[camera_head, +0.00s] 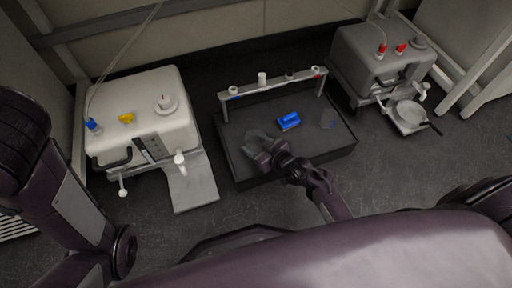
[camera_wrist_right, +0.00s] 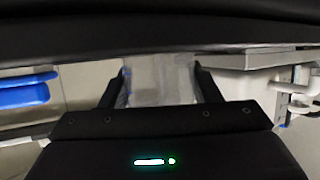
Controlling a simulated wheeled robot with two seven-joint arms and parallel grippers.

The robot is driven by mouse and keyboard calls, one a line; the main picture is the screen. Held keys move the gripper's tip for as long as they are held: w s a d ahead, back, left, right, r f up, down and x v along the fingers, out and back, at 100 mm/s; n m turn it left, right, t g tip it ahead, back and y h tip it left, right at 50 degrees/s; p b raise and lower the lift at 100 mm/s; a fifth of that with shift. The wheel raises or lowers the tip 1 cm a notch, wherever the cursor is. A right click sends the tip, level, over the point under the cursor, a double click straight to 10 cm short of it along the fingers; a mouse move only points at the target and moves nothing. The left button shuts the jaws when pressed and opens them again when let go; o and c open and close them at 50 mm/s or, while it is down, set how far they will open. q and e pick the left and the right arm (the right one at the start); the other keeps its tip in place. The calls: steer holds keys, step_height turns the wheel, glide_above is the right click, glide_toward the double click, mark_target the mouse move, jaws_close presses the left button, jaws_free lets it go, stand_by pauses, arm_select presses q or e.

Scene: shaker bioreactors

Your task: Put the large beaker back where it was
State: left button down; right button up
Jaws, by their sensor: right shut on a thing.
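The large beaker (camera_head: 254,137), clear glass, is in my right gripper (camera_head: 264,152), at the left part of the black platform. In the right wrist view the clear beaker (camera_wrist_right: 160,80) fills the space between the two dark fingers (camera_wrist_right: 160,92). The fingers are shut on its sides. In the head view it looks tilted, and I cannot tell whether it touches the platform. Part of my left arm shows at the left, but its gripper is out of view.
The black platform (camera_head: 243,176) carries a blue object (camera_head: 288,121), a faint clear vessel (camera_head: 327,120) and a rack (camera_head: 272,84) with several capped items. A white machine (camera_head: 140,100) with a grey plate (camera_head: 190,190) stands left, a grey machine (camera_head: 370,60) right.

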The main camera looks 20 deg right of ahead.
steer(key=shift+r, duration=0.1)
steer(key=shift+f, duration=0.2)
steer(key=o, duration=1.1)
steer(key=shift+o, duration=0.2)
